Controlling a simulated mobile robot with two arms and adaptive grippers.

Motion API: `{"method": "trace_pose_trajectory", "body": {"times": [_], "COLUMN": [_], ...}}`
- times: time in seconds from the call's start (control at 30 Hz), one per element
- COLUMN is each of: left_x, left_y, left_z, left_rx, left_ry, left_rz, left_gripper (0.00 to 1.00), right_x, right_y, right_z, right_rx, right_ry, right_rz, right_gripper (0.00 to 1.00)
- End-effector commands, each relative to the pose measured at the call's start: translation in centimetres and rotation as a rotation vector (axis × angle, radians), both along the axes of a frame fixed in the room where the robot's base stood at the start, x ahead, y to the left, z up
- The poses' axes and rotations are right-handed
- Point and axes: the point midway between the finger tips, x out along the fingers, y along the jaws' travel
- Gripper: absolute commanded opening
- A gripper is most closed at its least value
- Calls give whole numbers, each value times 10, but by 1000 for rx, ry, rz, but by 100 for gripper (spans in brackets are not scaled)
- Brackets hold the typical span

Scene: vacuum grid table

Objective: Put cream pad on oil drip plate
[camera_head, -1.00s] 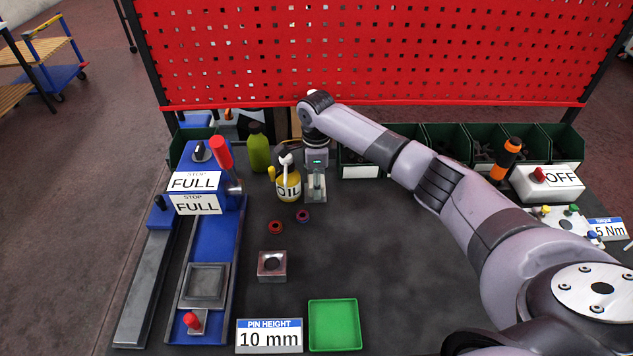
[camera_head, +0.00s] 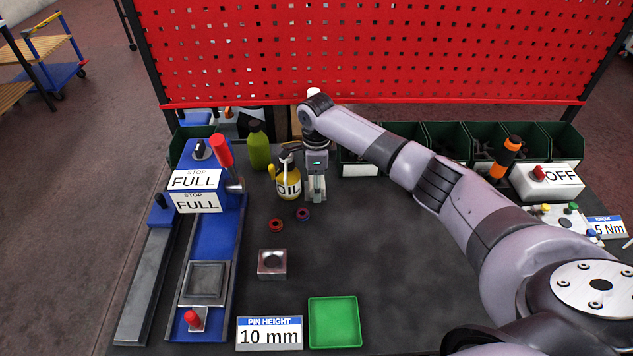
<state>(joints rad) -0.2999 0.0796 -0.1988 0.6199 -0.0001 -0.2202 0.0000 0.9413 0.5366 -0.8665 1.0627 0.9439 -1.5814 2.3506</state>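I cannot make out a cream pad for certain; a small pale spot shows at the top of the yellow oil can (camera_head: 288,188), which is labelled OIL. No plate can be told for sure as the oil drip plate. My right gripper (camera_head: 316,194) points down just right of the oil can, at the back of the table. Its fingers are small and partly merge with the grey metal around them, so their opening is unclear. A dark part reaches from beside the gripper over the can's top. My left gripper is not in view.
A green tray (camera_head: 334,342) and a metal block (camera_head: 272,264) lie in front. A red ring (camera_head: 276,225) and a purple ring (camera_head: 303,214) lie near the can. A green bottle (camera_head: 259,150) stands behind it. A blue press (camera_head: 214,250) is at left. The centre is clear.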

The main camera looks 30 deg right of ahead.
Motion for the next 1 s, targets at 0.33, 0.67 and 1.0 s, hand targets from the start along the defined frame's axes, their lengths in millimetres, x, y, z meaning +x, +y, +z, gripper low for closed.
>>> {"method": "trace_pose_trajectory", "body": {"times": [0.33,0.67,1.0], "left_x": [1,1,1], "left_y": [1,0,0], "left_z": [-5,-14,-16], "left_rx": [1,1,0], "left_ry": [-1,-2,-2], "left_rz": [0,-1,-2], "left_gripper": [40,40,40], "right_x": [1,1,0], "right_y": [0,1,0], "right_z": [35,102,123], "right_rx": [1,1,0], "right_ry": [-5,-4,1], "right_rz": [1,0,0], "right_gripper": [66,66,66]}}
